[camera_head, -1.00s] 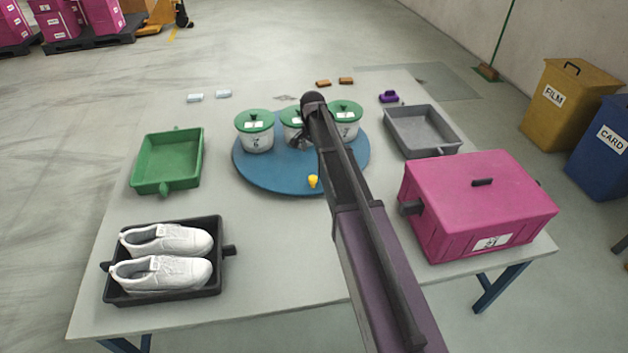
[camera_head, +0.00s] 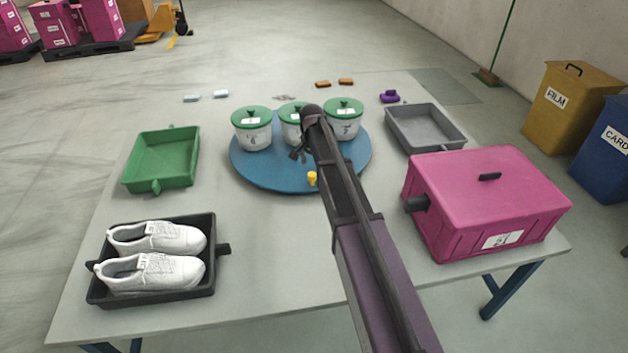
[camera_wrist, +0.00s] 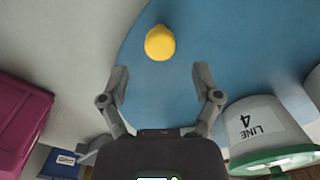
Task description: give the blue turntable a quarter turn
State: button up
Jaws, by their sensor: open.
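The round blue turntable (camera_head: 270,176) lies on the table and carries three white pots with green lids: a left pot (camera_head: 252,135), a middle pot (camera_head: 291,128) and a right pot (camera_head: 343,128). In the head view my arm hides part of the turntable, and the gripper (camera_head: 297,155) is mostly hidden.
A pink lidded box (camera_head: 485,210) and a grey tray (camera_head: 424,145) stand right. A green tray (camera_head: 162,178) and a black tray (camera_head: 150,294) with white shoes stand left. Small orange, purple and pale blocks lie at the back. The front middle of the table is clear.

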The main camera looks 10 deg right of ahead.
aim_at(312, 174)
jog(key=shift+f+b, duration=2.3)
jog(key=shift+f, duration=0.35)
grip_shut()
jog(key=shift+d, duration=0.25)
jog(key=shift+a, duration=0.3)
